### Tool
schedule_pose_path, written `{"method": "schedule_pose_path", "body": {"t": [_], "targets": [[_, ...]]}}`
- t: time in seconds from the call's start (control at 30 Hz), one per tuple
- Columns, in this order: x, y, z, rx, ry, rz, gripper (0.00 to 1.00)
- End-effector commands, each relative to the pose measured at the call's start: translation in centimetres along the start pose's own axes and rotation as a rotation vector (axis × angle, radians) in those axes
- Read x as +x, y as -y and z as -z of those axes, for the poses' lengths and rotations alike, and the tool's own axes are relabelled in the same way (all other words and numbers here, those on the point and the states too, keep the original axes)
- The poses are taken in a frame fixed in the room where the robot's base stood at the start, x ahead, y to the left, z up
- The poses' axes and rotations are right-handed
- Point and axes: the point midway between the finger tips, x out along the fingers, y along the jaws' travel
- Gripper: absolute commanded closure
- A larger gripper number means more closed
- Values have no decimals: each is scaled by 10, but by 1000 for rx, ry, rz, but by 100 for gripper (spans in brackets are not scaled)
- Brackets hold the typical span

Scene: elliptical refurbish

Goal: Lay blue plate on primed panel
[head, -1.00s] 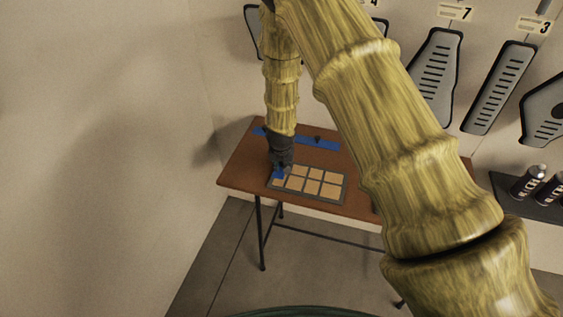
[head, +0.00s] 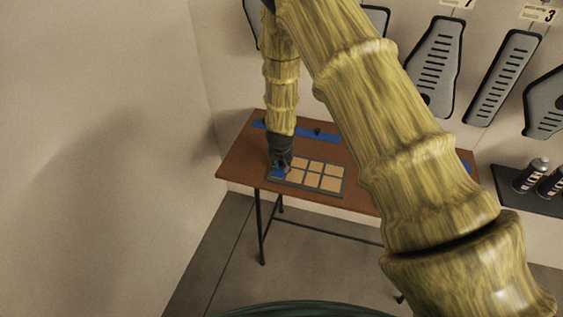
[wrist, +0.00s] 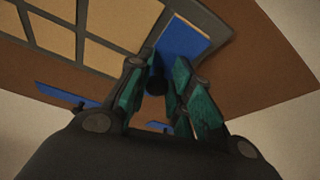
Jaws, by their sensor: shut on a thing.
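The primed panel (head: 305,189) is a grey frame with tan squares, lying on the brown table. The blue plate (head: 277,173) is at the panel's left end. In the wrist view, the blue plate (wrist: 185,40) covers the end of the panel beside the tan squares. My gripper (head: 281,163) is over this left end. In the wrist view, my gripper's green fingers (wrist: 156,82) are shut around a small dark knob at the plate's edge. The fingers hide part of the plate, and I cannot tell whether it rests fully flat on the panel.
A long blue strip (head: 322,142) with a dark knob lies along the table's back. The brown table (head: 240,165) is bare left of the panel. Spray cans (head: 530,177) stand on a dark shelf at right. Grey slotted panels (head: 436,68) hang on the wall.

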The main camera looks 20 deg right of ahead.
Motion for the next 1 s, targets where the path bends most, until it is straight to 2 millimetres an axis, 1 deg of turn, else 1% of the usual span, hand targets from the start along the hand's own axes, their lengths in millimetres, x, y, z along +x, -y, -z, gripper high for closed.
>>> {"method": "schedule_pose_path", "body": {"t": [0.57, 0.6, 0.67, 0.7, 1.0], "targets": [[3, 0, -1, 0, 0, 0, 92], [3, 0, -1, 0, 0, 0, 71], [3, 0, -1, 0, 0, 0, 60], [3, 0, -1, 0, 0, 0, 53], [3, 0, -1, 0, 0, 0, 53]]}}
